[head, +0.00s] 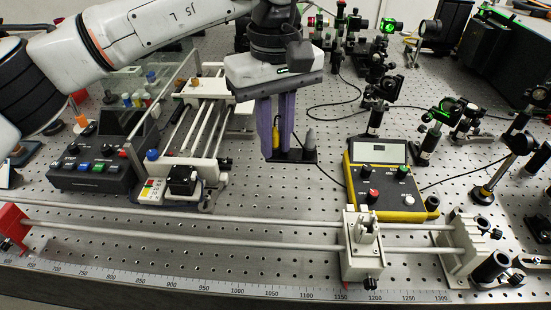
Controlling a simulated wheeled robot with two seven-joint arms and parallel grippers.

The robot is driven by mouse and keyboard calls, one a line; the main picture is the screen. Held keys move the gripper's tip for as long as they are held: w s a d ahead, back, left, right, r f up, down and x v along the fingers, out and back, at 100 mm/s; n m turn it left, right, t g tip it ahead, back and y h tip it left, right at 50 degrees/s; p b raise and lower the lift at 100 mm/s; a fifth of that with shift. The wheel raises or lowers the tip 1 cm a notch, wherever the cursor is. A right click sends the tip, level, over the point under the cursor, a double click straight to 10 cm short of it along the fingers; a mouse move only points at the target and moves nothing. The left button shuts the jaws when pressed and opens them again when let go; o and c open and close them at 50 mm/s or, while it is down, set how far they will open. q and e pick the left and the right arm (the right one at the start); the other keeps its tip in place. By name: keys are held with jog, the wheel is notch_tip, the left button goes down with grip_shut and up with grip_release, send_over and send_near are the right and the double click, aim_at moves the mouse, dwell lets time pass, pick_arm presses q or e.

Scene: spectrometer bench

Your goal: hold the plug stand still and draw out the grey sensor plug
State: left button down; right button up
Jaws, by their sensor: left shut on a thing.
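The plug stand (296,156) is a small dark, flat block on the perforated bench, below my left gripper. The grey sensor plug (309,139) stands upright at its right end, just right of the fingers and apart from them. My left gripper (277,152) points down with purple fingers and is shut on the left part of the stand. A slim yellow piece (275,141) with a dark top shows between the fingers; whether they touch it I cannot tell. The fingers hide the stand's left part. My right gripper is not in view.
A yellow-edged control box (385,183) stands right of the stand. A rail with a carriage (362,247) runs along the front. A black button console (95,170) and a white rod frame (200,120) stand left. Optical mounts and loose cables fill the right and back.

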aim_at(275, 152)
pick_arm(q)
jog(key=shift+r, duration=1.2)
jog(key=shift+f, duration=0.25)
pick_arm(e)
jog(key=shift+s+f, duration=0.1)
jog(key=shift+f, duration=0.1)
pick_arm(q)
jog(key=shift+f+b, duration=0.35)
jog(key=shift+f, duration=0.4)
jog(key=shift+f+b, duration=0.6)
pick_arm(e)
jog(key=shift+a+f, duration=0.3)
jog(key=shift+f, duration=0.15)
pick_arm(q)
jog(key=shift+f+b, duration=0.4)
jog(key=shift+f, duration=0.3)
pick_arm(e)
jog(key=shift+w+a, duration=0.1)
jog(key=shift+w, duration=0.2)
pick_arm(q)
jog(key=shift+f+b, duration=0.9)
jog(key=shift+f, duration=0.6)
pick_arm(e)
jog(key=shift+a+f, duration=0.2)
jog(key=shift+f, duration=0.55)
